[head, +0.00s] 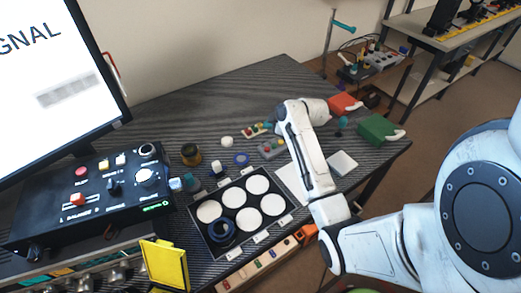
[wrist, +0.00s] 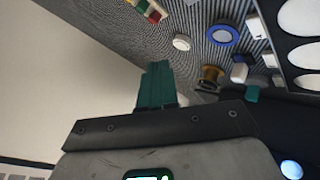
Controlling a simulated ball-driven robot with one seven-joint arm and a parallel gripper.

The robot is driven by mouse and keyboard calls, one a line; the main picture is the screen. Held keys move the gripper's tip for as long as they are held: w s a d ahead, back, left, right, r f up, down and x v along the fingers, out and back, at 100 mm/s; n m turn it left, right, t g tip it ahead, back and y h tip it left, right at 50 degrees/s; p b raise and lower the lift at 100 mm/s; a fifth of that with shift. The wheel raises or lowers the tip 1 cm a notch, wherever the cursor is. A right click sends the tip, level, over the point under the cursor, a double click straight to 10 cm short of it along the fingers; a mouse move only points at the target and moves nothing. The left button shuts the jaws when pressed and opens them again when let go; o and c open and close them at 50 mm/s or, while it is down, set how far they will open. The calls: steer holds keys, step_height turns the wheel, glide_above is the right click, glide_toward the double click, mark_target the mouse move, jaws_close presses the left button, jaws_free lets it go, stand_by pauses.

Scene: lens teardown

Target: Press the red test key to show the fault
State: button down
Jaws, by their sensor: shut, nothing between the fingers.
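The black control box (head: 105,215) stands at the left in the head view. Part of the box (wrist: 285,120) shows at the lower right there. The red key is not visible in the wrist view.
A black tray (head: 205,237) with white round pads lies right of the box. A blue ring (head: 241,159), a brass ring (head: 190,153) and a white disc (head: 227,141) lie behind it. A yellow panel (head: 165,265) stands at the front. Red and green (head: 378,129) bins are at the right.

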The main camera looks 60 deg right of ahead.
mark_target(269, 150)
steer(key=shift+f, duration=0.15)
step_height(269, 150, down, 9)
steer(key=b, duration=0.7)
steer(key=shift+r, duration=0.2)
stand_by(1.7)
steer(key=shift+f+b, duration=0.3)
steer(key=shift+f, duration=0.1)
steer(key=shift+f+b, duration=0.3)
steer(key=shift+f, duration=0.1)
stand_by(0.6)
stand_by(0.4)
steer(key=shift+r+p, duration=0.7)
steer(key=shift+r, duration=0.1)
